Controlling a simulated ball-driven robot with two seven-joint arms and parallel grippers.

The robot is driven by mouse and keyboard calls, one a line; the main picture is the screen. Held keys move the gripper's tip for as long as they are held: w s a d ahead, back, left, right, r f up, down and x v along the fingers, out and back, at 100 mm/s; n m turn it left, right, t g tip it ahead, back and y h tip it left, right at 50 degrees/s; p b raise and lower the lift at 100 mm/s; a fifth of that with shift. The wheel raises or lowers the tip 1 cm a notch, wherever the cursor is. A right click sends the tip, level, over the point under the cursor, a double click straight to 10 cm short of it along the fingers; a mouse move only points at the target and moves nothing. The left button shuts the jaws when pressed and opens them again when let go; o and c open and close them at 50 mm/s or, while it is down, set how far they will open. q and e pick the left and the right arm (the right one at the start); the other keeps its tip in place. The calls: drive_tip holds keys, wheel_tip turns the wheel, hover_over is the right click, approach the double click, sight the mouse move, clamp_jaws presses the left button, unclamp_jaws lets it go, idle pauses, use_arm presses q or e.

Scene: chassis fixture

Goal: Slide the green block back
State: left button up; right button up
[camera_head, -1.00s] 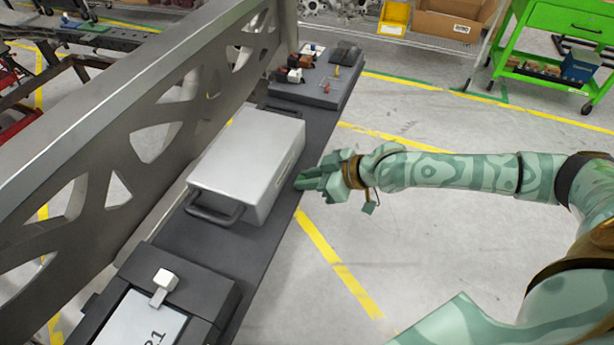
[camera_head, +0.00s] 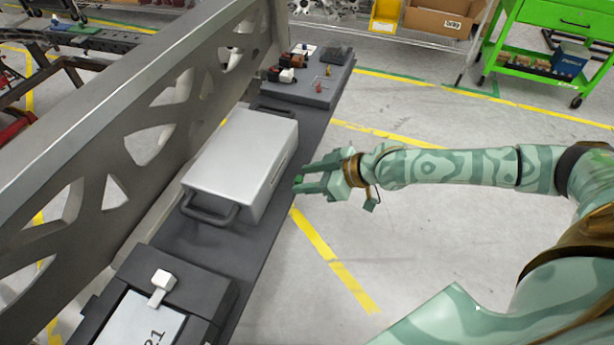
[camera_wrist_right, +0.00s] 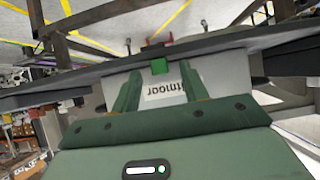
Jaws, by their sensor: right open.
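The small green block (camera_head: 299,179) shows at the tips of my right gripper (camera_head: 304,177) in the head view, by the right side of the grey box. In the right wrist view the green block (camera_wrist_right: 159,66) lies ahead of and between the two fingers of the gripper (camera_wrist_right: 160,82), at the dark edge. My right gripper is open, its fingers pointing toward the box. I cannot tell whether a finger touches the block. My left gripper is not in view.
The grey box (camera_head: 245,155) with a handle stands on the dark bench (camera_head: 180,235). A tall metal frame (camera_head: 130,110) rises behind it. Small parts and a dark tray (camera_head: 310,85) are at the bench's far end.

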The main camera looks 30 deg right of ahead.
use_arm(q)
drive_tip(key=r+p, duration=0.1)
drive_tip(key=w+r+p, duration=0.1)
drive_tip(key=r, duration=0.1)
drive_tip(key=shift+p, duration=0.35)
use_arm(e)
drive_tip(key=v, duration=0.2)
drive_tip(key=r+v, duration=0.1)
drive_tip(key=v, duration=0.1)
drive_tip(key=shift+r, duration=0.15)
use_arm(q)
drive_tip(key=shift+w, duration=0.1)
